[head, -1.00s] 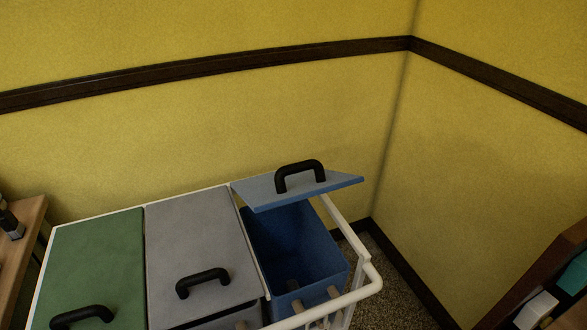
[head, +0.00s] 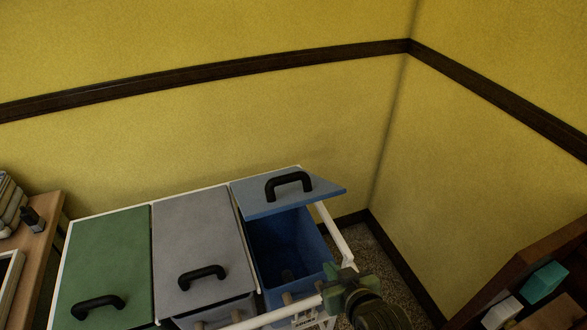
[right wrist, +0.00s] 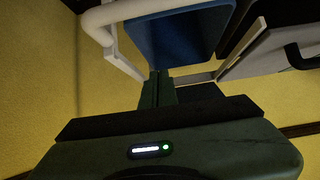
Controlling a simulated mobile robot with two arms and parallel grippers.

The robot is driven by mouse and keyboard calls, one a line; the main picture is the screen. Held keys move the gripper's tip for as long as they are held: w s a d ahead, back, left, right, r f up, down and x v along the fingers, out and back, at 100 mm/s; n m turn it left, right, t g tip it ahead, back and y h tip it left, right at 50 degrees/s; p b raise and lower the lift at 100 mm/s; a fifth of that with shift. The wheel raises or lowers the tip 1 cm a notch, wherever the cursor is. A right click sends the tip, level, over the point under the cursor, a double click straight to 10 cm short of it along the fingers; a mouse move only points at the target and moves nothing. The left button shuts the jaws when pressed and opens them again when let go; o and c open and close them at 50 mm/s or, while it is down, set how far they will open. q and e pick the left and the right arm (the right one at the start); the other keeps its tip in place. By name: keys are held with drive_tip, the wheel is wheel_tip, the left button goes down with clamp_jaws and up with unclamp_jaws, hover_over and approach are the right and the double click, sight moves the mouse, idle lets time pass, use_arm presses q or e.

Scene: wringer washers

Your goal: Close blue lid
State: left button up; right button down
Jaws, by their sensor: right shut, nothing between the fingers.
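The blue lid (head: 320,188) with its black handle (head: 289,184) is raised and tilted above the back of the blue bin (head: 290,245). The bin's front is open and its inside shows. My right gripper (head: 343,283) is shut and empty at the front right corner of the bin, lower than the lid and apart from it. In the right wrist view, its fingers (right wrist: 157,88) are together just below the blue bin (right wrist: 180,38). My left gripper is not in view.
A white frame (head: 335,236) runs round the bins, with its rail close to my right gripper. Grey (head: 195,235) and green (head: 110,255) lids beside it are down. A yellow wall stands close behind. A wooden table (head: 40,235) is at left, a dark wooden shelf (head: 530,255) at right.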

drive_tip(key=w+a+r+t+y, duration=0.1)
drive_tip(key=w+a+r+t, duration=0.1)
drive_tip(key=r, duration=0.4)
drive_tip(key=w+a+r+t+y, duration=0.1)
drive_tip(key=w+a+r+t, duration=0.15)
drive_tip(key=r, duration=0.35)
wheel_tip(320, 180, up, 9)
drive_tip(key=t+y+p, duration=0.1)
drive_tip(key=t+p, duration=0.1)
drive_tip(key=p, duration=0.2)
hover_over(290, 196)
drive_tip(key=w, duration=0.2)
drive_tip(key=shift+a+n, duration=0.35)
drive_tip(key=shift+n, duration=0.05)
drive_tip(key=f, duration=0.1)
drive_tip(key=s+f, duration=0.1)
drive_tip(key=f, duration=0.1)
drive_tip(key=shift+s+d+f, duration=0.2)
drive_tip(key=shift+d, duration=0.05)
drive_tip(key=shift+s+f, duration=0.2)
drive_tip(key=shift+f, duration=0.2)
drive_tip(key=shift+w, duration=0.1)
